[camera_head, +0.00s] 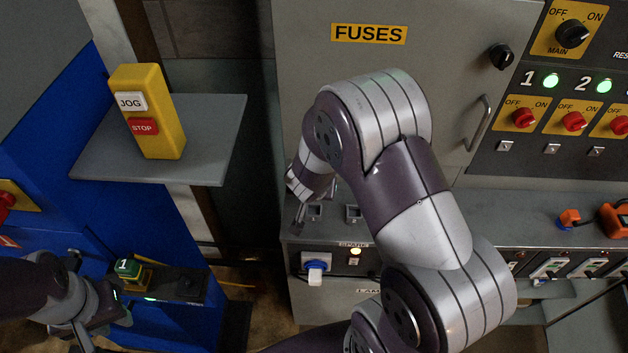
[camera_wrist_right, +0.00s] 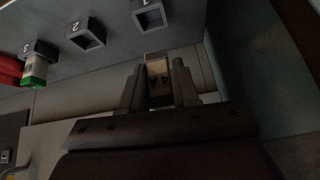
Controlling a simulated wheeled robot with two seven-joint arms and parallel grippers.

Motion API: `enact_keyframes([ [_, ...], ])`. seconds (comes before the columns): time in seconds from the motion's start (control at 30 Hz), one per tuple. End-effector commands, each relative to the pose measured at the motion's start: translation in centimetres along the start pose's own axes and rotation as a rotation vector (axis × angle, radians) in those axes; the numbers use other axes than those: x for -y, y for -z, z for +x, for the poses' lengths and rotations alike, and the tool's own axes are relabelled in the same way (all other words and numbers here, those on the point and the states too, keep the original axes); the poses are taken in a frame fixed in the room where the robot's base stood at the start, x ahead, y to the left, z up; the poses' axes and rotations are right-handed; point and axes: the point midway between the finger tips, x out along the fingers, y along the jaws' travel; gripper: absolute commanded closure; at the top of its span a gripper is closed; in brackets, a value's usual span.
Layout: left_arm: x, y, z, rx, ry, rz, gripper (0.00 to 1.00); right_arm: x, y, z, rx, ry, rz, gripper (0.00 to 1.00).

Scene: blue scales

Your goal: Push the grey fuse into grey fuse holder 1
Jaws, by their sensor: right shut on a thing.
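My right gripper (camera_wrist_right: 158,85) is shut on a pale grey fuse (camera_wrist_right: 158,72) with dark lettering on its face. In the right wrist view the fuse's end lies just below the square socket of grey fuse holder 1 (camera_wrist_right: 149,14). A gap shows between them in the picture; the depth is hard to tell. In the head view my right gripper (camera_head: 299,214) is small and dark, by the left end of the grey ledge, and the fuse cannot be made out. My left gripper (camera_head: 102,312) is low at the left, near a green button box; its jaw state is unclear.
Holder 2 (camera_wrist_right: 87,36) looks empty; a green and white fuse (camera_wrist_right: 35,68) stands at holder 3 (camera_wrist_right: 38,50), beside something red. The grey FUSES cabinet (camera_head: 400,60) rises behind the ledge. A yellow JOG/STOP box (camera_head: 150,112) sits on a shelf (camera_head: 215,135) to the left.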

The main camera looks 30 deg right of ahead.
Motion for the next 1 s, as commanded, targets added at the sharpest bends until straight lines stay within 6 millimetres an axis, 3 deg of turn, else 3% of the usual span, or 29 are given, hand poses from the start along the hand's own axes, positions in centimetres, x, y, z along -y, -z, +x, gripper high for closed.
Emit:
enact_keyframes([
  [0.23,0.0,-0.1,0.4,0.0,0.0,0.0,0.69,0.0,-0.3,0.5,0.0,0.0,-0.001,0.96],
  [0.7,0.0,-0.4,3.4,0.0,0.0,0.0,0.69,-0.2,-2.7,4.1,0.001,0.0,-0.002,0.96],
  [1.0,0.0,-0.5,3.9,0.0,0.0,0.0,0.69,-0.2,-3.1,4.9,0.0,0.0,0.0,0.96],
])
